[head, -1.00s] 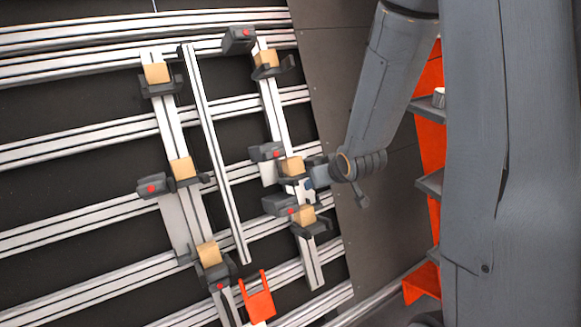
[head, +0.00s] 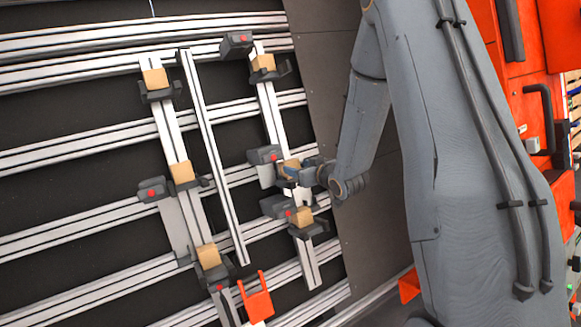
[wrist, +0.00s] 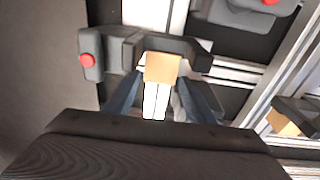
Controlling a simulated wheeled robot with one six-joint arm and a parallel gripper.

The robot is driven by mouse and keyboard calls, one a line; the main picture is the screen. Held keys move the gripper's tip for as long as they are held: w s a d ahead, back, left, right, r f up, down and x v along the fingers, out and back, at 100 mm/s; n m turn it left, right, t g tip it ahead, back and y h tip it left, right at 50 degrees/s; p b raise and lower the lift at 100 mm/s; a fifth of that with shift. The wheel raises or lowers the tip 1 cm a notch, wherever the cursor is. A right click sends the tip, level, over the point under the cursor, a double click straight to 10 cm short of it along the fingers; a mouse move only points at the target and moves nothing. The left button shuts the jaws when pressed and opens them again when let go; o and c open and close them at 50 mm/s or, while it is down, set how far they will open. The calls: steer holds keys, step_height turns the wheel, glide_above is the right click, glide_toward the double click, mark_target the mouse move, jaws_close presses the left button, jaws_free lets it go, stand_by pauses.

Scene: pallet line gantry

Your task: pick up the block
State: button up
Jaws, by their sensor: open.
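Several tan blocks sit in dark grey holders on the silver rails. The block (head: 289,164) at my gripper (head: 293,174) is in the middle holder of the right-hand rail, partly hidden by the fingers in the head view. In the wrist view this block (wrist: 162,67) sits at the holder's dark edge, ahead of my gripper (wrist: 159,86). The two blue-grey fingers are open, one to each side of the block's line. I cannot tell whether they touch it.
The holder (wrist: 125,50) has a red button at its left. Another block (head: 303,217) in its holder is just below, and one (head: 263,63) is higher up. A bare silver bar (head: 212,150) runs between the two rails. An orange bracket (head: 257,302) stands at the bottom.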

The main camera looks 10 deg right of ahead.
mark_target(294, 163)
steer(key=shift+p+x, duration=0.3)
steer(key=shift+x, duration=1.1)
steer(key=c, duration=0.7)
steer(key=shift+c, duration=0.2)
steer(key=shift+s+d+r+b, duration=0.1)
steer(key=shift+r+b, duration=0.2)
steer(key=shift+b, duration=0.05)
